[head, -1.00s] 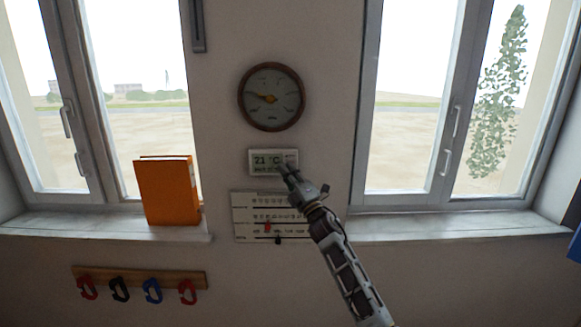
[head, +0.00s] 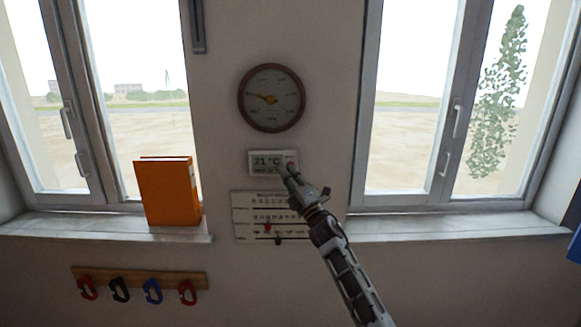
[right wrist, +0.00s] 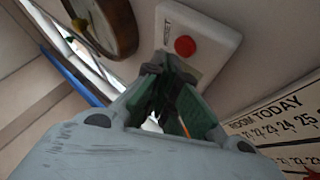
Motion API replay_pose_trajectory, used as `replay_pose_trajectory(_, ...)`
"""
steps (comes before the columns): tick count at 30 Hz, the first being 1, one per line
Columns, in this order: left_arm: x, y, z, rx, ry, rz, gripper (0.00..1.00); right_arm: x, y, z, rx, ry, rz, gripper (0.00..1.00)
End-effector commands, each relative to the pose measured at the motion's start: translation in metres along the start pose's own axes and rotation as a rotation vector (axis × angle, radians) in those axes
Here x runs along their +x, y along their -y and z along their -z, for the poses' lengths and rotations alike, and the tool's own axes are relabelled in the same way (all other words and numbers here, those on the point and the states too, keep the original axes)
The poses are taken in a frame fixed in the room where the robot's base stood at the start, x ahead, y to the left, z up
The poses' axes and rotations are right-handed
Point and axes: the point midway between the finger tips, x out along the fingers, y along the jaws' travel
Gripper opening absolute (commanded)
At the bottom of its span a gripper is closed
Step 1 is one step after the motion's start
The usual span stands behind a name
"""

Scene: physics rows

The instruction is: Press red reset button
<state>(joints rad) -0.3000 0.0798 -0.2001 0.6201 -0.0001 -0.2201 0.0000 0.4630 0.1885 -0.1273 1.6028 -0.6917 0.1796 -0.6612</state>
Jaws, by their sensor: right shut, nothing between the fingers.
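The red reset button (right wrist: 185,46) is round and sits on a white wall unit with a display (head: 264,162), which reads about 21 °C. In the head view a small patch of red shows at the unit's right end, just above my right gripper (head: 289,172). In the right wrist view my right gripper (right wrist: 168,68) is shut and empty, its fingertips close below the button. They look slightly apart from it; I cannot tell whether they touch the unit. My left gripper is not in view.
A round dial (head: 271,98) hangs above the unit, and a calendar board (head: 250,217) hangs below it. An orange binder (head: 167,191) stands on the left sill. A hook rail (head: 138,277) is at lower left. Windows flank the wall strip.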

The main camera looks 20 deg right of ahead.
Motion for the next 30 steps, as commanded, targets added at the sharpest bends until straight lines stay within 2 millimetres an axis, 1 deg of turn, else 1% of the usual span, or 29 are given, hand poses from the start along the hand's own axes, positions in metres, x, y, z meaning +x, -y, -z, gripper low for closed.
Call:
replay_pose_trajectory(14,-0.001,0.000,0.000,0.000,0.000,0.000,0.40,-0.003,-0.003,0.003,0.000,-0.001,-0.001,0.00)
replay_pose_trajectory(30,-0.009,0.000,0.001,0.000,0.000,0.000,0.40,-0.026,-0.019,0.019,0.000,-0.001,0.000,0.00)
